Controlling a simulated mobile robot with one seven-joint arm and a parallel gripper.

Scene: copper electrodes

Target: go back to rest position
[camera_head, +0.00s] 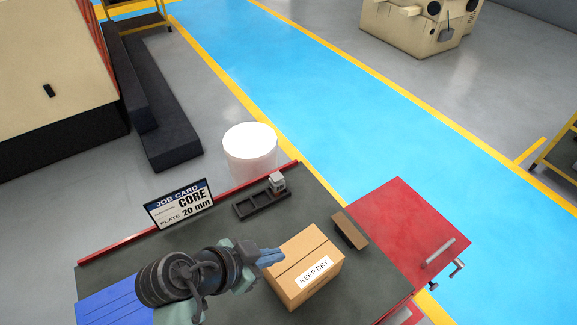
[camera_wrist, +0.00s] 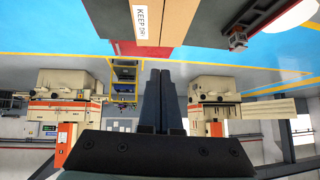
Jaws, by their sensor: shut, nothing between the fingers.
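My gripper (camera_head: 268,257) is in the lower middle of the head view, above the dark bench top and beside the cardboard box, at the box's left side. In the wrist view its two dark fingers (camera_wrist: 160,82) lie together, with nothing between them. I cannot tell from the head view whether the fingertips touch the box or only overlap it in the picture.
The cardboard box (camera_head: 322,288) reads KEEP DRY. Behind it are a dark rack (camera_head: 250,207) with a grey block (camera_head: 278,182), a brown block (camera_head: 349,230) and a job card (camera_head: 180,205). A red cabinet (camera_head: 400,225) stands right, a white drum (camera_head: 250,150) behind.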

